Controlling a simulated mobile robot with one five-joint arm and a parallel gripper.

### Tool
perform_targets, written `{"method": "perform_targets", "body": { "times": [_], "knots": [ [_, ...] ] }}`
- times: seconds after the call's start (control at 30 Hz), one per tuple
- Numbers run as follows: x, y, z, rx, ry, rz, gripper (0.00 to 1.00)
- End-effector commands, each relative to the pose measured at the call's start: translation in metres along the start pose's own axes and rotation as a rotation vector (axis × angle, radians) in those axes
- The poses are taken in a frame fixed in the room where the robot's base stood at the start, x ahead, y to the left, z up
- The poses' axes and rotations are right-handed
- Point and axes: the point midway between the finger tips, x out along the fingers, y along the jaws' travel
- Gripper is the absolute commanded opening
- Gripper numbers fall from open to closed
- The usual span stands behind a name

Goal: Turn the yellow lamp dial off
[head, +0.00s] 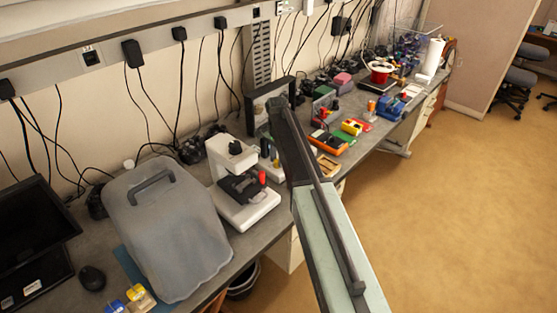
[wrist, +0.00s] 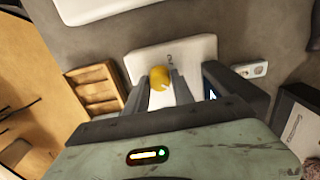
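The yellow dial (wrist: 159,76) is a round knob with a pale mark, on a white lamp base (wrist: 201,49) in the wrist view. My gripper (wrist: 161,88) is open, with one dark finger on each side of the dial in the picture. I cannot tell whether the fingers touch it or how deep they reach. In the head view my arm crosses the middle of the bench, and the yellow dial and fingertips cannot be made out there.
A wooden tray (wrist: 93,88) lies left of the lamp base; a dark device with a screen (wrist: 234,100) and a white socket block (wrist: 250,69) lie right. Open floor (head: 450,190) lies right.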

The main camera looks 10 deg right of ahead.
Motion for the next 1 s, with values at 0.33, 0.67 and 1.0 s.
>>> {"method": "perform_targets", "body": {
  "times": [0.33, 0.67, 1.0],
  "knots": [
    [-0.0002, 0.0001, -0.0029, -0.042, 0.003, -0.004, 0.0],
    [-0.0002, -0.0005, -0.0028, -0.267, 0.004, -0.005, 0.0],
    [-0.0002, -0.0008, -0.0029, -0.591, 0.004, -0.005, 0.0]
  ]
}}
